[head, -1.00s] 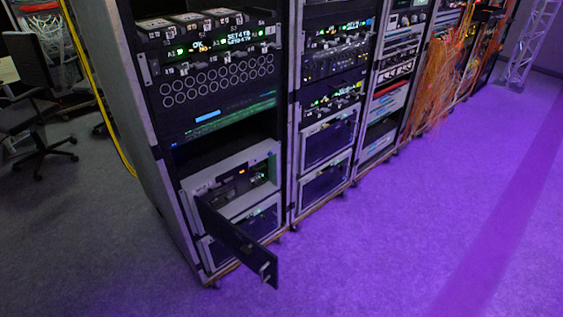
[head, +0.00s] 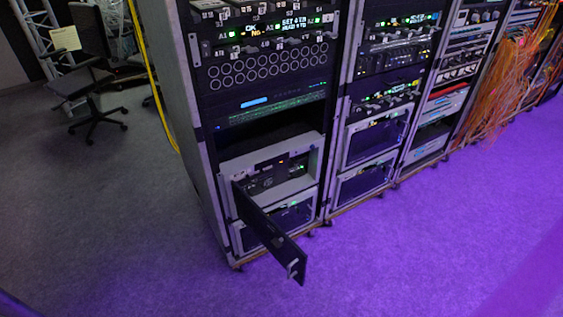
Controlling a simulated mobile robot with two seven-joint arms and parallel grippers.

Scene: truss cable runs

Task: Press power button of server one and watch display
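A server unit (head: 300,186) with a light grey front frame sits low in the leftmost rack. Its dark front door (head: 268,230) is swung open and juts out toward the lower right. Small orange and green lights show on the recessed panel (head: 262,174) behind it; the power button is too small to make out. Neither of my grippers is in view.
More racks (head: 375,130) stand in a row to the right, with orange cables (head: 510,75) hanging from one. An office chair (head: 92,85) and a yellow cable (head: 152,80) are at the left. The carpet (head: 420,260) in front is clear.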

